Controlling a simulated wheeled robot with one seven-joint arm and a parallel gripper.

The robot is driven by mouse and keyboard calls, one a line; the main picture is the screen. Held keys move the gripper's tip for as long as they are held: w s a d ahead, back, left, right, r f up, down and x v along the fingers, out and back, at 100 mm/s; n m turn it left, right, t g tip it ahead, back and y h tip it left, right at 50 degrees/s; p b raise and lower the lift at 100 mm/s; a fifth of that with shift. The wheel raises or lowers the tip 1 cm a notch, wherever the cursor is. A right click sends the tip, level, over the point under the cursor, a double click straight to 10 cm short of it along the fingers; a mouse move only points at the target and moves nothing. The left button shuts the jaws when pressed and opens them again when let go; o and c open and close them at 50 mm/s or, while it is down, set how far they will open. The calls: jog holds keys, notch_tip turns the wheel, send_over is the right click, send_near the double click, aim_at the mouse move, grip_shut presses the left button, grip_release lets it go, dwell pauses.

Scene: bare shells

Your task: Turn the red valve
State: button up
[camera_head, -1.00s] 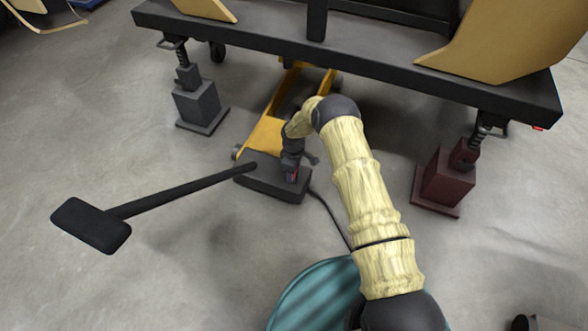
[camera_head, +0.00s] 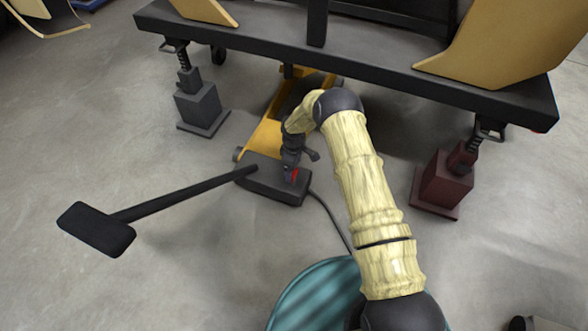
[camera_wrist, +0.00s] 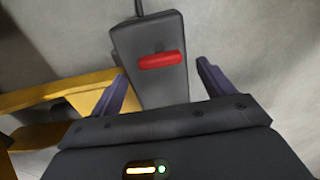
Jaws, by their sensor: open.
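The red valve (camera_wrist: 160,60) is a short rounded bar on the top face of a dark grey box (camera_wrist: 138,40). In the wrist view it lies nearly level across the box, ahead of my gripper (camera_wrist: 158,82). My gripper's two fingers are spread wide, one on each side of the box in that view, and nothing is between them in contact. In the head view the red valve (camera_head: 293,175) shows only as a small red patch below my gripper (camera_head: 291,174), which partly hides it. The box (camera_head: 262,184) sits at the near end of a yellow jack.
The yellow jack frame (camera_head: 262,138) runs under a dark platform (camera_head: 380,60). A long black handle (camera_head: 185,190) sticks out left from the box. A grey support (camera_head: 200,107) and a dark red support (camera_head: 442,185) stand either side. A cable leaves the box.

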aim_at(294, 173)
notch_tip(294, 173, up, 13)
jog(key=p, duration=0.4)
jog(key=shift+r+p, duration=0.15)
jog(key=shift+p, duration=0.15)
